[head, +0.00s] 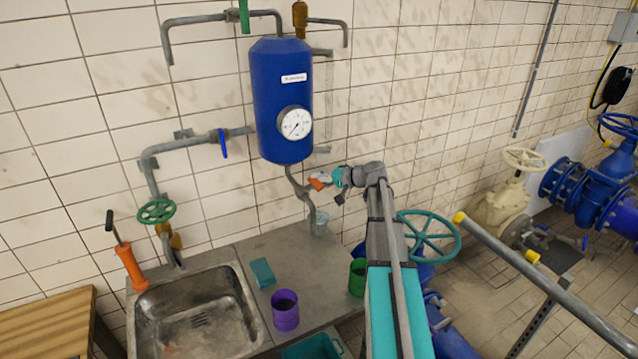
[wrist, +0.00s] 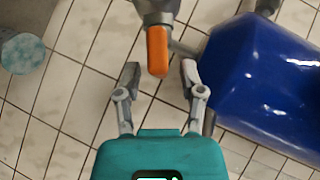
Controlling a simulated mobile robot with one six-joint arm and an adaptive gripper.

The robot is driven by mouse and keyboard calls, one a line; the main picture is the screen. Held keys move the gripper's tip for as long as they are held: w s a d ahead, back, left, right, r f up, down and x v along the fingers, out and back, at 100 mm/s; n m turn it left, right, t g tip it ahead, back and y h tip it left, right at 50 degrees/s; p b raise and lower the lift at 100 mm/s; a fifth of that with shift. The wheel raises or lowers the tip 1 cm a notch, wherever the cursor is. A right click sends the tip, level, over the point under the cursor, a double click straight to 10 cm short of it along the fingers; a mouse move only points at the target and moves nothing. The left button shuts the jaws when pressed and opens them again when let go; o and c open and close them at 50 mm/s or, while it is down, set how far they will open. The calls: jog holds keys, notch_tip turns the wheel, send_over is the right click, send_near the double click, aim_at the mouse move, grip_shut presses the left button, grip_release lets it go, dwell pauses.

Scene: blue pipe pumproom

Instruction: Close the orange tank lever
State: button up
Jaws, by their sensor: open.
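The orange tank lever (head: 316,184) is on the pipe below the blue tank (head: 268,95). In the wrist view the lever (wrist: 157,48) is a short rounded orange handle on a grey valve body (wrist: 157,10), its end pointing toward my gripper. My gripper (head: 329,187) is open just right of the lever in the head view. In the wrist view the open fingers (wrist: 159,74) stand on either side of the lever's tip, with a gap on both sides. The blue tank (wrist: 265,90) fills the right side there. Most of the valve is small or hidden in the head view.
A clear cup (head: 320,222) stands on the counter under the pipe outlet. A green cup (head: 357,278), a purple cup (head: 285,310) and a teal sponge (head: 262,272) are on the counter beside the sink (head: 200,318). The tiled wall is close behind the pipe.

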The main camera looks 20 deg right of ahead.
dwell(0.3)
grip_shut()
jog(key=shift+r+p, duration=0.1)
jog(key=shift+p, duration=0.3)
jog(key=m+g+h+p, duration=0.1)
jog(key=m+p, duration=0.1)
jog(key=shift+r+h+p, duration=0.15)
jog(key=shift+h+p, duration=0.2)
jog(key=shift+h, duration=0.05)
jog(key=m+g+h+p, duration=0.2)
jog(key=m+p, duration=0.1)
jog(key=p, duration=0.1)
jog(key=shift+m, duration=0.3)
jog(key=m+g+h+p, duration=0.1)
jog(key=m+g+p, duration=0.1)
jog(key=g, duration=0.1)
jog(key=shift+m+h+p, duration=0.3)
jog(key=shift+m+p, duration=0.1)
jog(key=shift+f+m+g+h+p, duration=0.25)
jog(key=shift+m+g+h+p, duration=0.25)
jog(key=shift+m+g, duration=0.9)
jog(key=shift+s, duration=0.1)
